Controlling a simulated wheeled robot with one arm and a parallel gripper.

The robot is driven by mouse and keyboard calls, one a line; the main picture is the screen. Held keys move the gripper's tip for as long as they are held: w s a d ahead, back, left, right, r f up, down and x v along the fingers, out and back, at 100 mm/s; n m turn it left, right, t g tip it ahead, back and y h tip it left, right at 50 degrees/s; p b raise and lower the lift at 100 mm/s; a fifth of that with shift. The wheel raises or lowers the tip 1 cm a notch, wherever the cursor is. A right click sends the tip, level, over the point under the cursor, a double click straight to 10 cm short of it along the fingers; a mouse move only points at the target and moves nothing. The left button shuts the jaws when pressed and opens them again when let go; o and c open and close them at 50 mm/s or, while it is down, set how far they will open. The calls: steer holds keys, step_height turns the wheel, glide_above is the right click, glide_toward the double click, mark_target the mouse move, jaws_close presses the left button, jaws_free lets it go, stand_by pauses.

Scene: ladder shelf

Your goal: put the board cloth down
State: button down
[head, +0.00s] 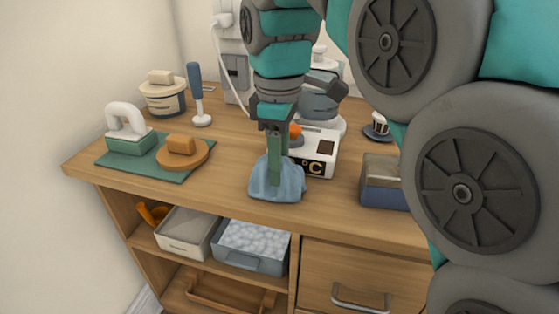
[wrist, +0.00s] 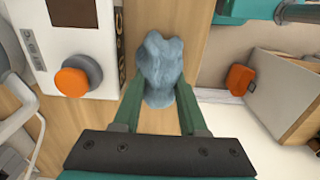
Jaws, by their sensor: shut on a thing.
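The board cloth (head: 280,184) is a crumpled blue-grey cloth near the front edge of the wooden counter (head: 228,165). It also shows in the wrist view (wrist: 160,68), between my green fingers. My gripper (head: 275,178) points down and is shut on the cloth. In the wrist view my gripper's fingertips (wrist: 160,92) are at the cloth's two sides. The cloth's lower edge looks to be at the counter top, but I cannot tell whether it bears on it.
A white device with an orange knob (wrist: 72,80) stands right behind the cloth. A green mat (head: 118,161) with a white-handled block (head: 128,130) and a round wooden piece (head: 183,153) lies to the left. A blue-grey box (head: 384,182) is to the right. Open shelves with bins (head: 252,262) are below.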

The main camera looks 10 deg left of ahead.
steer(key=shift+f, duration=0.2)
steer(key=shift+c, duration=2.2)
jaws_free()
steer(key=shift+r, duration=0.15)
